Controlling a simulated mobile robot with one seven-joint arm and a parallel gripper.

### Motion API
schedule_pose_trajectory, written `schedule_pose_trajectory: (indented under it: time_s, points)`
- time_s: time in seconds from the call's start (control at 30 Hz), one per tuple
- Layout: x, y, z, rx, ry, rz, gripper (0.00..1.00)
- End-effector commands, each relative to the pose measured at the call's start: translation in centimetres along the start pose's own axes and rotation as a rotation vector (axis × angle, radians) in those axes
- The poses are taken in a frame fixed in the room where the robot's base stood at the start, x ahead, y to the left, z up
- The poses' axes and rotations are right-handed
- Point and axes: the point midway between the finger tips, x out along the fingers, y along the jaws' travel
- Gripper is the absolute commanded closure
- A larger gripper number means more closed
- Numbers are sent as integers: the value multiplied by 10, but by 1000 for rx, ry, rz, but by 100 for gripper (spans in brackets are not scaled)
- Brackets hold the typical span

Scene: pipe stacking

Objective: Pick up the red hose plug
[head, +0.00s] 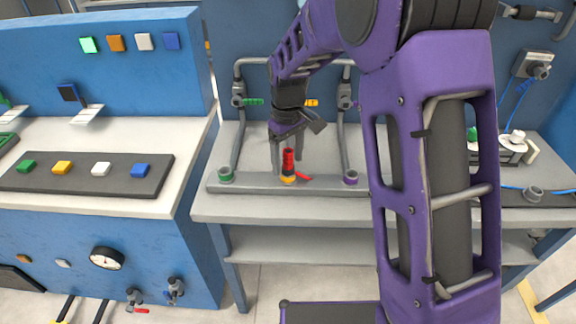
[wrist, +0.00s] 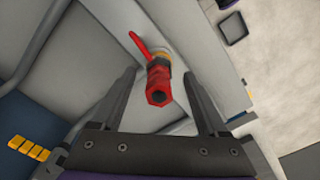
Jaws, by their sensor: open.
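The red hose plug (head: 288,158) stands upright on the grey pipe base, in a fitting with a yellow-orange ring (head: 288,179). A red lever (head: 303,177) sticks out to its right in the head view. My gripper (head: 285,158) points down over the plug, open, with a finger to each side. In the wrist view the red plug (wrist: 158,86) lies between the tips of my open gripper (wrist: 162,80), with a gap on both sides. The red lever (wrist: 139,43) points up and left there. I cannot tell whether the fingertips are level with the plug.
The grey pipe base (head: 255,185) lies along the table's front edge. A green-ringed fitting (head: 226,175) is left and a purple-ringed one (head: 351,177) right, each with a pipe rising behind. A blue console (head: 100,75) with coloured buttons stands left. The table top (head: 225,207) is clear in front.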

Motion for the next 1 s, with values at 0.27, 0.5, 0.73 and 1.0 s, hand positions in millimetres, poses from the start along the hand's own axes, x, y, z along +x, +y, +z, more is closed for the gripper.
schedule_pose_trajectory:
  time_s: [0.27, 0.5, 0.73, 1.0]
  points:
    - [14, 0, 0, 0, 1, 0, 24]
    - [14, 1, 0, 0, 0, 1, 47]
    - [14, 1, 0, 0, 1, 1, 88]
    - [14, 1, 0, 0, 1, 1, 100]
